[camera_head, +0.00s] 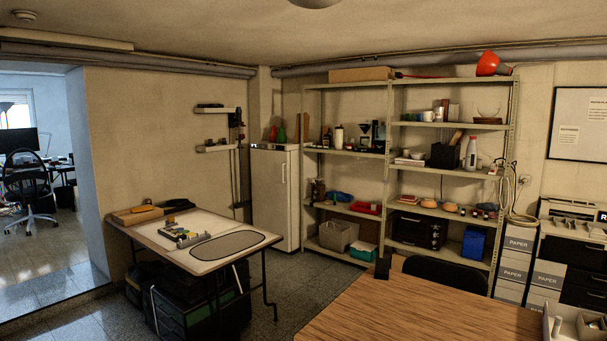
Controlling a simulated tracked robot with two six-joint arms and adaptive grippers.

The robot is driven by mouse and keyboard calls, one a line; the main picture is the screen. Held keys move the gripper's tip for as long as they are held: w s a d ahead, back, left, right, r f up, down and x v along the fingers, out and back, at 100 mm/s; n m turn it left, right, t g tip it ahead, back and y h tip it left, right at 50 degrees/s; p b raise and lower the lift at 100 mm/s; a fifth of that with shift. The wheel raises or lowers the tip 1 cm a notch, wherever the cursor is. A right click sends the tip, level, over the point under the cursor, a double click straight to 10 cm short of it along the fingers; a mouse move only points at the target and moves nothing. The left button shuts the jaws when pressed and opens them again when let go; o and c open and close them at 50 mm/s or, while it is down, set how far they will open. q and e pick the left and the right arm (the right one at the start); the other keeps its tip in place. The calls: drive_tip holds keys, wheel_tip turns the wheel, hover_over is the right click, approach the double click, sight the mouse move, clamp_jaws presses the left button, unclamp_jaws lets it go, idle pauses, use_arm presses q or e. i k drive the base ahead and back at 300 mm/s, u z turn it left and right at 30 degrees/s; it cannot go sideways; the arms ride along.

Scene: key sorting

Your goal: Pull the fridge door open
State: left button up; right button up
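The white fridge (268,205) stands upright at the back, in the corner left of the shelves. Its door looks shut, with a slim vertical handle (284,173) on the upper part. Bottles and other small items stand on its top. Neither of my grippers shows in the head view, so nothing of mine is seen near the fridge.
A folding table (215,265) with small items stands in front and left, with dark boxes under it. Metal shelves (393,190) adjoin the fridge on the right. A wooden table (420,310) fills the lower right. Tiled floor (305,275) is clear between the tables.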

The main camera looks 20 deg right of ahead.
sight(271, 169)
drive_tip(key=z, duration=0.05)
drive_tip(key=i, duration=4.9)
drive_tip(key=z, duration=1.5)
drive_tip(key=i, duration=2.15)
drive_tip(key=z, duration=0.05)
